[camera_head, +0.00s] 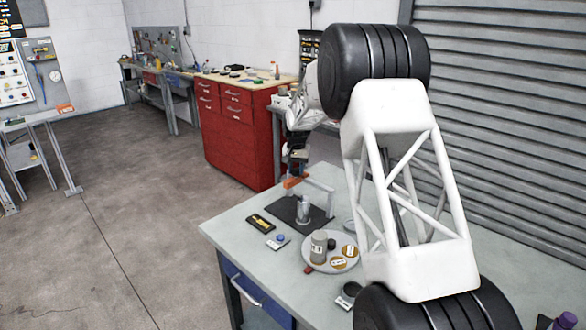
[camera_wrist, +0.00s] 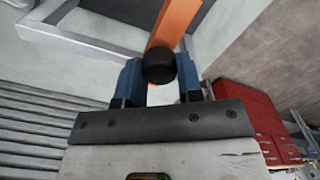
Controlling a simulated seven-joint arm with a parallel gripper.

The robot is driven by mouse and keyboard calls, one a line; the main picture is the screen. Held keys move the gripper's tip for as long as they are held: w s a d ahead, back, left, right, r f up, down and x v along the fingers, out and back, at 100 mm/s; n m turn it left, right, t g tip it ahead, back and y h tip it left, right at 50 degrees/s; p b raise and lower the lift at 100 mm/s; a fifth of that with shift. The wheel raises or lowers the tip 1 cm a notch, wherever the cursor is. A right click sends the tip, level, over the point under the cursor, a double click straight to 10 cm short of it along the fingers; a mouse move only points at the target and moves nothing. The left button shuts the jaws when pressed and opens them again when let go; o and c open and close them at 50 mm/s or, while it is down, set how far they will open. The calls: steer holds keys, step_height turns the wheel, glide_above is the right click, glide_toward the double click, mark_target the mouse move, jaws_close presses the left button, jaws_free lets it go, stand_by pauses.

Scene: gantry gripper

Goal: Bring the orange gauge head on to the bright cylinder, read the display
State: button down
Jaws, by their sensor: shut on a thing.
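The orange gauge head (camera_head: 293,182) shows just under my gripper (camera_head: 297,163) in the head view. In the wrist view the orange bar (camera_wrist: 174,22) runs up from a round black knob (camera_wrist: 160,66). My gripper's blue fingers (camera_wrist: 158,78) are shut on this knob, one on each side. The bright cylinder (camera_head: 303,211) stands upright on a dark plate (camera_head: 316,221), below the orange head with a gap seeming to lie between. A black unit with a yellow label (camera_head: 262,222), perhaps the display, lies left of the plate; I cannot read it.
A grey frame (camera_head: 328,193) rises beside the plate. A small block with a blue button (camera_head: 280,239) lies in front. A round tray (camera_head: 345,264) holds a grey cylinder (camera_head: 318,246) and gold discs (camera_head: 349,251). The bench's left front (camera_head: 232,236) is clear.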

steer(key=s+d, duration=0.5)
steer(key=d, duration=0.1)
steer(key=shift+s, duration=0.4)
steer(key=c, duration=0.8)
jaws_free()
steer(key=shift+r, duration=0.2)
steer(key=shift+r, duration=3.75)
steer(key=shift+s+r, duration=0.1)
steer(key=shift+s, duration=0.05)
